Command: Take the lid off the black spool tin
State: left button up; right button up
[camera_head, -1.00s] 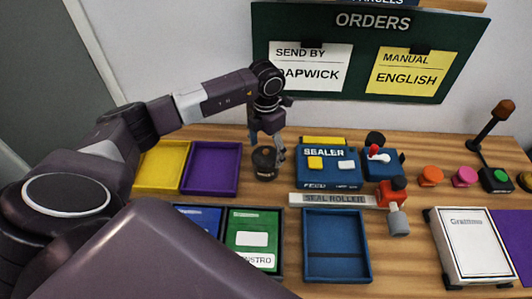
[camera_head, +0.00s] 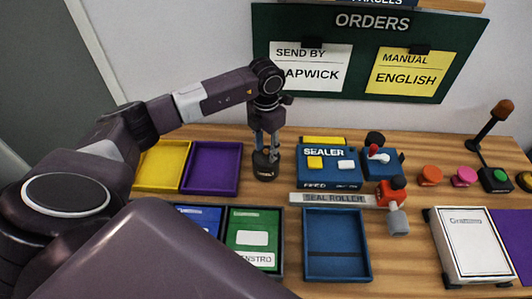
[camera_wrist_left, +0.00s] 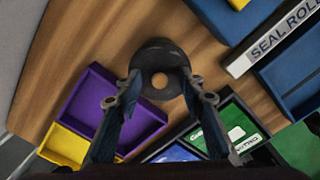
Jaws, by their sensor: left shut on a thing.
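The black spool tin (camera_head: 265,173) stands upright on the wooden table, between the purple tray and the blue sealer. My left gripper (camera_head: 266,151) points straight down over it, with its fingers on either side of the tin's dark round top. In the left wrist view the tin (camera_wrist_left: 158,54) shows from above, with a small tan disc in the middle of its lid (camera_wrist_left: 160,80). The lid looks still seated on the tin. My right gripper is not in view.
A purple tray (camera_head: 239,166) and a yellow tray (camera_head: 137,181) lie left of the tin. The blue sealer (camera_head: 329,176) stands close on its right.

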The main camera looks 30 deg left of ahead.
aim_at(266, 151)
pick_arm(q)
jog(key=shift+s+d+f, duration=0.1)
jog(key=shift+s+f, duration=0.2)
jog(key=shift+f, duration=0.1)
jog(key=shift+r, duration=0.25)
jog(key=shift+c, duration=0.7)
jog(key=r+b, duration=0.1)
jog(key=r, duration=0.2)
jog(key=r+b, duration=0.1)
jog(key=r, duration=0.5)
jog(key=shift+w+b, duration=0.25)
jog(key=shift+b, duration=0.15)
grip_shut()
jog(key=shift+r, duration=0.35)
